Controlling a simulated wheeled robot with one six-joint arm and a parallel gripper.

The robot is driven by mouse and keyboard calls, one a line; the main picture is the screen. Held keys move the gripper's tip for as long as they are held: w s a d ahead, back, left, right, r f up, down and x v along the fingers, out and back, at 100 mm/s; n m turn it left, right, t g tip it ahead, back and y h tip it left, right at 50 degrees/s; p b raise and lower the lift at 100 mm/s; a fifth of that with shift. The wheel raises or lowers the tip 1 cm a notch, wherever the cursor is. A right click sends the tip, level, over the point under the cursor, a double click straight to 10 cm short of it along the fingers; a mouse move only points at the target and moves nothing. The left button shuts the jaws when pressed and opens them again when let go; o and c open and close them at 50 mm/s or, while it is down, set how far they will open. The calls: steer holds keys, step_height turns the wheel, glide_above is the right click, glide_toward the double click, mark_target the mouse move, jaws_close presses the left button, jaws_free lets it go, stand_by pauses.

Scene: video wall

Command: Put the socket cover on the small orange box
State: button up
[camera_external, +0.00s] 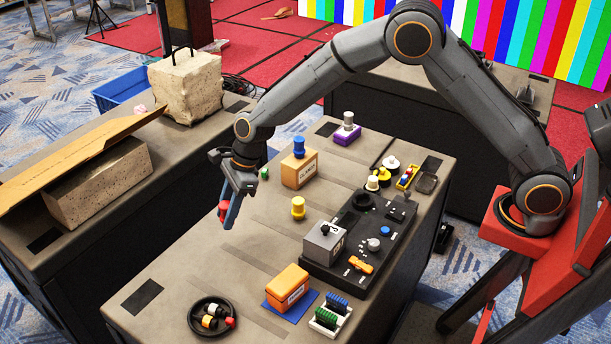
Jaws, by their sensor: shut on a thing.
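My gripper (230,213) points down above the left part of the middle table. It is shut on a small red piece (223,209), mostly hidden by the fingers; I cannot tell for sure that this is the socket cover. An orange box (287,285) with a white label sits on a blue mat (276,305) near the table's front, below and right of my gripper. Another orange box (297,172) with a label stands further back, right of my gripper, with a blue knobbed piece (299,147) on top.
A yellow knobbed piece (298,208) stands mid-table. A black panel (366,261) with knobs and a grey box (324,243) lies at right. A round black tray (194,325) holds small parts at front. Table space below my gripper is clear. A purple block (345,135) stands at back.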

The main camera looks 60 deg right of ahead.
steer(key=s+a+r+n+g+p, duration=0.1)
steer(key=s+a+r+n+g, duration=0.1)
steer(key=s+n, duration=0.3)
steer(key=s+a+r+n+g+p, duration=0.1)
steer(key=s+r+n, duration=0.15)
steer(key=s, duration=0.45)
steer(key=r+n+g+p, duration=0.2)
steer(key=n, duration=0.6)
glide_above(289, 284)
steer(key=w+d, duration=0.1)
steer(key=shift+m, duration=0.25)
steer(key=shift+w+d+f+p, duration=0.1)
steer(key=shift+f+p, duration=0.3)
steer(key=shift+f, duration=2)
steer(key=shift+w+f+p, duration=0.1)
steer(key=shift+f+p, duration=0.3)
steer(key=shift+f, duration=1.95)
steer(key=o, duration=1)
steer(key=shift+f, duration=0.1)
steer(key=b+v, duration=0.1)
steer(key=v, duration=0.3)
steer(key=b+v, duration=0.1)
steer(key=v, duration=0.3)
steer(key=b+v, duration=0.1)
steer(key=v, duration=0.3)
steer(key=shift+w+a+r, duration=0.15)
steer(key=shift+a+r, duration=0.05)
steer(key=shift+a, duration=0.1)
